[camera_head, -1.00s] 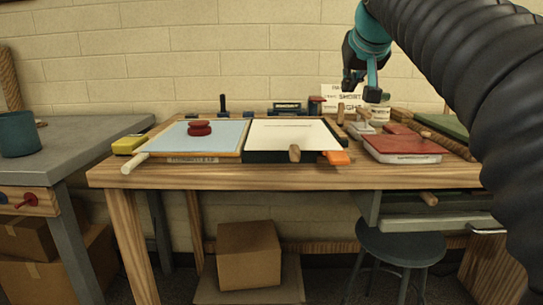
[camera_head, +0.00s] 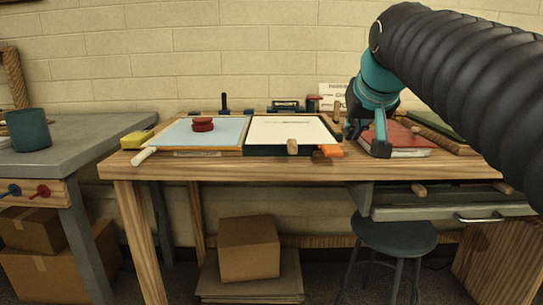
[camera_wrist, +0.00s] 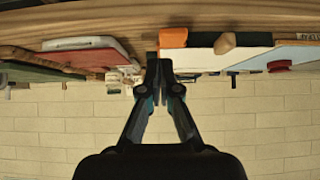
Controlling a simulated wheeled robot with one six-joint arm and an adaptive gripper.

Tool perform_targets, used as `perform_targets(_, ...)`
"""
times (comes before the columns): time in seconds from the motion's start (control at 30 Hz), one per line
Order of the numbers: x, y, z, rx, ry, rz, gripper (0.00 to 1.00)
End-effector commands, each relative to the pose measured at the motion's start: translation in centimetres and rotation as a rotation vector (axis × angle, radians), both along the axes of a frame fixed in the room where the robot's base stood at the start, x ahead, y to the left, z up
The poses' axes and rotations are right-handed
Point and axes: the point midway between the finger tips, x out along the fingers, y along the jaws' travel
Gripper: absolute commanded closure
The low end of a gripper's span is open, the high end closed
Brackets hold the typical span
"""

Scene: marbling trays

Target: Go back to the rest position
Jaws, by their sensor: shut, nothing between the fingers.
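My gripper (camera_head: 366,140) is shut and empty. In the head view it hangs in front of the right part of the wooden worktable (camera_head: 230,172), level with the red board (camera_head: 412,152). In the wrist view, which is upside down, the shut fingertips (camera_wrist: 160,74) meet between the red board (camera_wrist: 85,54) and the white tray (camera_wrist: 225,58). The fingers seem to touch nothing, though their exact distance from the table edge is hard to tell.
An orange block (camera_head: 331,151) sits at the front edge. A stool (camera_head: 395,236) stands below the open drawer (camera_head: 440,207).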

Motion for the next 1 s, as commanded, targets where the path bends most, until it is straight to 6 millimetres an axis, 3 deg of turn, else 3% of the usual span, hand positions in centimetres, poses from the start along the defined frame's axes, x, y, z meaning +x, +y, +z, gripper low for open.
perform_targets(0.17, -5.2, 0.0, -6.1, 0.000, 0.076, -0.001, 1.00)
perform_targets(0.6, -19.1, 0.0, -24.2, -0.001, 0.270, -0.001, 1.00)
perform_targets(0.8, -22.0, -0.2, -28.2, 0.000, 0.309, -0.001, 1.00)
perform_targets(1.0, -22.3, -0.2, -28.8, 0.000, 0.316, -0.001, 1.00)
